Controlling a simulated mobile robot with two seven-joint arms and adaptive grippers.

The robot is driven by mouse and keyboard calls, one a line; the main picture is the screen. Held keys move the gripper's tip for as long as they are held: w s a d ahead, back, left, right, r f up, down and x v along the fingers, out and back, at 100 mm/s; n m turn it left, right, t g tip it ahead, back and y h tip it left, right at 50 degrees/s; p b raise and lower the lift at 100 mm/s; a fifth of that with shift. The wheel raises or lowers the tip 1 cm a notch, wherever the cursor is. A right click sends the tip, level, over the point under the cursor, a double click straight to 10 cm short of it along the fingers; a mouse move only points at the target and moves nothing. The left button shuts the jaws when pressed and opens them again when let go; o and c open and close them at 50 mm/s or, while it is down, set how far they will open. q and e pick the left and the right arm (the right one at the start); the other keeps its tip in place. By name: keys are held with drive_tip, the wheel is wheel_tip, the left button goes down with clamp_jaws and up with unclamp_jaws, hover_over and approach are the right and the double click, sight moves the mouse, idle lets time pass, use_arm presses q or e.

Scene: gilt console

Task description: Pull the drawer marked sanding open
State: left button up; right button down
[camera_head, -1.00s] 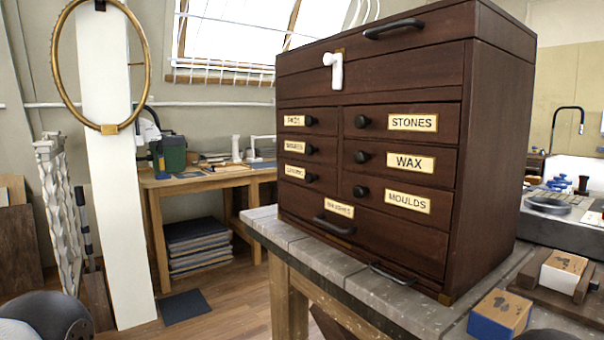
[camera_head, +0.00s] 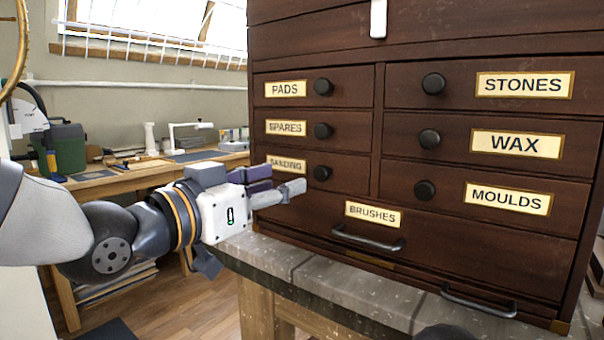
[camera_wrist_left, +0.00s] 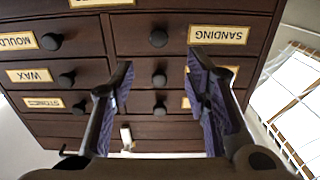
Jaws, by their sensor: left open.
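The drawer marked SANDING is the lowest of the left column of small drawers, and it is closed. Its label (camera_head: 287,165) is partly covered by my left gripper, and its round black knob (camera_head: 322,173) is clear. My left gripper (camera_head: 280,182) is open and empty, its fingers pointing at the chest just left of that knob in the head view. In the left wrist view, which is upside down, the SANDING label (camera_wrist_left: 220,36) and its knob (camera_wrist_left: 158,38) lie beyond the spread fingertips (camera_wrist_left: 158,68), with a gap between.
The dark wooden chest (camera_head: 480,230) stands on a grey slatted bench (camera_head: 305,268). Drawers marked SPARES (camera_head: 288,128) and BRUSHES (camera_head: 373,214) adjoin above and below; the latter has a protruding bar handle (camera_head: 368,240). A side table (camera_head: 110,178) stands behind at the left.

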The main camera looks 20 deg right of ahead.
sight(319, 172)
use_arm(q)
drive_tip(key=x, duration=0.9)
drive_tip(key=shift+w+d+f, duration=0.1)
drive_tip(key=shift+d+f, duration=0.15)
drive_tip(key=shift+d, duration=0.05)
drive_tip(key=shift+w+d+r+b, duration=0.1)
drive_tip(key=shift+w+d+b, duration=0.2)
drive_tip(key=shift+d, duration=0.05)
clamp_jaws()
